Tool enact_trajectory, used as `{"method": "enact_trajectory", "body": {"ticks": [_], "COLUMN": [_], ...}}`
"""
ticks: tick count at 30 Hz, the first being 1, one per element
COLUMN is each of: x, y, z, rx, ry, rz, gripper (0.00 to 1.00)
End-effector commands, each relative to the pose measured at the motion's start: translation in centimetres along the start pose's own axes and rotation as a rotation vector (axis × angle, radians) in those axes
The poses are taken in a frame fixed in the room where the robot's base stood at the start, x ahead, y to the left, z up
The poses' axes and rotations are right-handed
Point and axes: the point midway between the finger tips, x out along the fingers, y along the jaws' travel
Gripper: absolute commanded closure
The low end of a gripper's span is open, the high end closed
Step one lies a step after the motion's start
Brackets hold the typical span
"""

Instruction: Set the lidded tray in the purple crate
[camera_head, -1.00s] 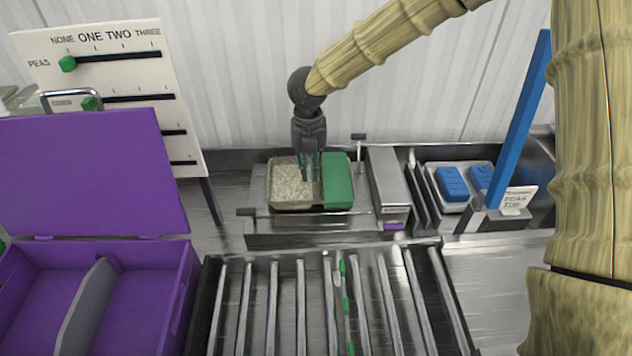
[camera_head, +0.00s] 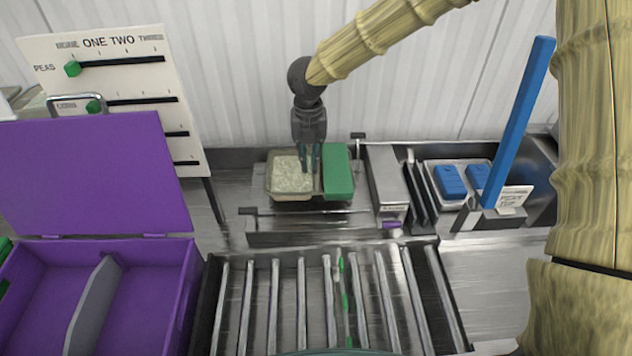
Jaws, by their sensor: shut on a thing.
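The lidded tray (camera_head: 269,190) is at the back middle, by the steel stand. Its left half shows pale, grainy rice and its right half is a flat green cover (camera_head: 338,173). My gripper (camera_head: 309,168) comes down from above between the two halves and is shut on the tray; the exact grip point is hard to see. The purple crate (camera_head: 187,275) stands open at the lower left, its lid (camera_head: 95,175) tilted up at the back. A grey divider (camera_head: 92,305) splits its inside; the visible floor looks empty.
A roller conveyor (camera_head: 273,305) with a green strip lies in front of the tray, right of the crate. A slider board (camera_head: 110,65) stands behind the crate. Blue blocks (camera_head: 450,181), a tall blue post (camera_head: 518,120) and steel plates stand to the right.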

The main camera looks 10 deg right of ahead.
Motion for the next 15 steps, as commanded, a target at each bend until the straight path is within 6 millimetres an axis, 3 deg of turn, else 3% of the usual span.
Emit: {"method": "enact_trajectory", "body": {"ticks": [15], "x": [-3.0], "y": [0.0], "z": [0.0], "rx": [0.0], "ry": [-0.001], "rz": [0.001], "gripper": [1.0]}}
